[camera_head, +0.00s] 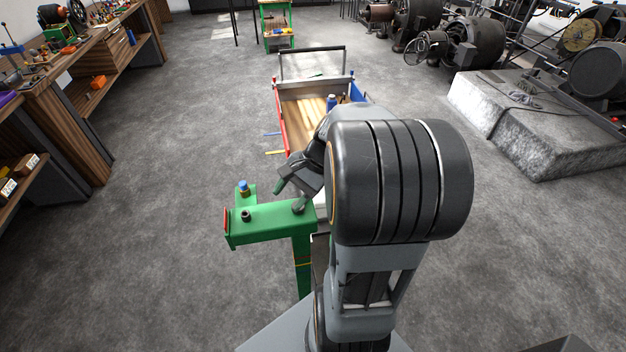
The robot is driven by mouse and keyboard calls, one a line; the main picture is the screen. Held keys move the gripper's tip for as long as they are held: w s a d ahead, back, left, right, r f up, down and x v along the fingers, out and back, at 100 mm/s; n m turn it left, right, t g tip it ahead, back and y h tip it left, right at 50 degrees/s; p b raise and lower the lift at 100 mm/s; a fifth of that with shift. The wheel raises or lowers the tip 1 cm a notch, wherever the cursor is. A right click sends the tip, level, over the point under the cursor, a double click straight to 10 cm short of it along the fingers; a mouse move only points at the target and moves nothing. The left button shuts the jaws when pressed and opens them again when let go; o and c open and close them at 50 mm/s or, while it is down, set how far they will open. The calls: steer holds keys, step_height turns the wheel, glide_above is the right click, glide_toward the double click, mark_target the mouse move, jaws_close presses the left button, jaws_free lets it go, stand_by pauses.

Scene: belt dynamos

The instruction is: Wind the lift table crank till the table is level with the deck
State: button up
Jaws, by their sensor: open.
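A green stand (270,222) with a flat top and a post rises at the centre, left of my arm. A short dark peg (246,215) and a blue-topped knob (243,187) sit at its left end. I cannot tell whether either belongs to the crank. My gripper (288,196) is open and just above the right part of the green top, pointing down and left. I see nothing in it. Behind it is a wood-bedded cart or table (305,108) with red and blue sides. My arm hides its right front. I cannot make out the deck or its level.
A long wooden workbench (90,80) with tools runs along the left. A pale stone block (545,135) and dark machines (440,40) stand at the right. A small green table (277,22) is at the back. Grey floor is open left of the stand.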

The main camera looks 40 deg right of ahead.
steer(key=d+f+m+t+y+b, duration=0.2)
steer(key=d+f+m+t, duration=0.35)
steer(key=d+m, duration=0.35)
steer(key=d+f+m+t+y+b, duration=0.15)
steer(key=d+f+m+t, duration=0.4)
steer(key=d, duration=0.65)
steer(key=w+a+r+m+t+p, duration=0.1)
steer(key=w+a+r+t+p, duration=0.1)
steer(key=w+a, duration=0.6)
steer(key=shift+w+p, duration=0.35)
steer(key=shift+w, duration=0.6)
steer(key=shift+a, duration=0.1)
jaws_close()
